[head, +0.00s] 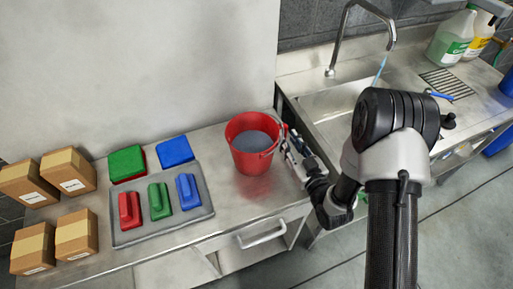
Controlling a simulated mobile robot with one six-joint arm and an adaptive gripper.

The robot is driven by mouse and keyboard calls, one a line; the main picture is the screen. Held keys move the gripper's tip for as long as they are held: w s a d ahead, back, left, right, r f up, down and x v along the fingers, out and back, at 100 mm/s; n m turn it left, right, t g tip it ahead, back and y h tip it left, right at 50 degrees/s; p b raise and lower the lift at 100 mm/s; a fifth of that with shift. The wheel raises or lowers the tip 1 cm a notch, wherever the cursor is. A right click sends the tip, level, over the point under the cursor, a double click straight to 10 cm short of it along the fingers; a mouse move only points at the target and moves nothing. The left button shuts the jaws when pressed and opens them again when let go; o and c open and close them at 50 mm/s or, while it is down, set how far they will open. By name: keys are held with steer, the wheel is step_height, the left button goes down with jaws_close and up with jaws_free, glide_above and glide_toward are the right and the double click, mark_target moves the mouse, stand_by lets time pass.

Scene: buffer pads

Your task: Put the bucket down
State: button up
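The red bucket (242,160) stands upright at the right end of the metal counter, by the sink, and looks to rest on the counter. Grey-blue liquid (252,141) shows inside it. My gripper (287,150) is at the bucket's right side, at the rim or handle. The fingers are small and partly hidden against the bucket, so I cannot tell whether they are shut on it.
A grey tray (206,211) holds red, green and blue handled blocks. Green (126,162) and blue (175,151) pads lie behind it. Several cardboard boxes (75,235) stand at the left. The sink (335,100) with a faucet (340,40) is at the right.

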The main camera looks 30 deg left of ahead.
steer(key=shift+x, duration=1.25)
steer(key=shift+c, duration=0.5)
jaws_close()
